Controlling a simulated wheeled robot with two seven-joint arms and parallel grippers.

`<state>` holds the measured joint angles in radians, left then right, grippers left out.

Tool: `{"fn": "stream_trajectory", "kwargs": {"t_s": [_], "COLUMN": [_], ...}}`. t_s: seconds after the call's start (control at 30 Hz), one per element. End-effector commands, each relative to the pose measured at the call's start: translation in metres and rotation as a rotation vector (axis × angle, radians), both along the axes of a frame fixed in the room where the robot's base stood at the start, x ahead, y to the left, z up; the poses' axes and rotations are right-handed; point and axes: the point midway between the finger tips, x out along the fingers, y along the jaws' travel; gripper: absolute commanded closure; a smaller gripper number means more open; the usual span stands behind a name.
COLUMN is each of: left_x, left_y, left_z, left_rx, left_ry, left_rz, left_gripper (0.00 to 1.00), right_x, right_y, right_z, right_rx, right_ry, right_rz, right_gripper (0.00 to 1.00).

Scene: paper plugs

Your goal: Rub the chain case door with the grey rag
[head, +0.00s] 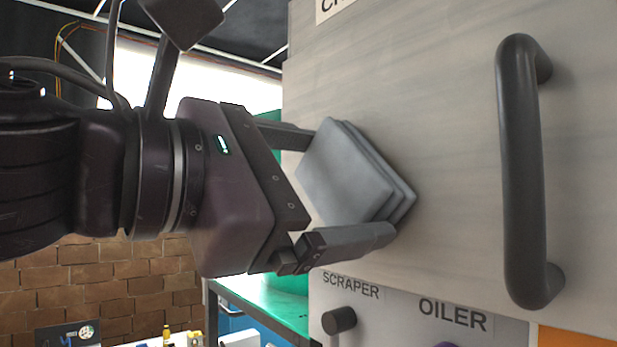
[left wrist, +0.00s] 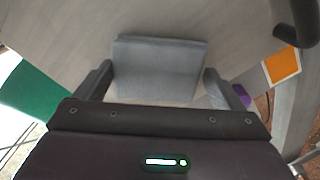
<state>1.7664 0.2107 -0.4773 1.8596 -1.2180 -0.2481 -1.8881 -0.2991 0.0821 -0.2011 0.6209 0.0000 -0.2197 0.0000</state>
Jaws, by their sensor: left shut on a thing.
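The grey rag (head: 345,172) is a folded, layered pad held between the fingers of my left gripper (head: 335,190). In the head view it lies at or very close to the pale, streaked chain case door (head: 440,120); I cannot tell whether it presses on it. In the left wrist view the rag (left wrist: 158,68) sits between the two fingers of the left gripper (left wrist: 157,85), in front of the door (left wrist: 200,22). The door's label at the top is cut off. My right gripper does not show.
A dark bar handle (head: 522,170) stands out from the door to the right of the rag. Below the door are a black knob (head: 339,320) and the labels SCRAPER and OILER. A green-topped table (head: 265,303) stands behind, by a brick wall (head: 110,275).

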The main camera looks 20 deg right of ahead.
Motion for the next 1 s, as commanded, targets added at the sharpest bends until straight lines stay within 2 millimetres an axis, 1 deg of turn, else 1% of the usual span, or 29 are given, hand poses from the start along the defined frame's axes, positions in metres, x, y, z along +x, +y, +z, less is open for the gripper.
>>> {"fn": "stream_trajectory", "kwargs": {"t_s": [0.53, 0.67, 0.9, 1.0], "left_x": [0.002, -0.006, -0.027, -0.032], "left_y": [-0.009, -0.011, -0.018, -0.019], "left_z": [0.0, 0.0, 0.0, 0.0], "left_rx": [0.0, 0.0, 0.001, -0.001], "left_ry": [0.0, -0.002, -0.004, -0.001], "left_rz": [0.0, -0.001, -0.001, 0.0], "left_gripper": [0.28, 0.28, 0.28, 0.28], "right_x": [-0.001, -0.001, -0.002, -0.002], "right_y": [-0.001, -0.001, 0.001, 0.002], "right_z": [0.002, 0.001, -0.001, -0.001], "right_rx": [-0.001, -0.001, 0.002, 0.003], "right_ry": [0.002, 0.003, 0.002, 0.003], "right_rz": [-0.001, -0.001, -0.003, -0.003], "right_gripper": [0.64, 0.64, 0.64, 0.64]}}
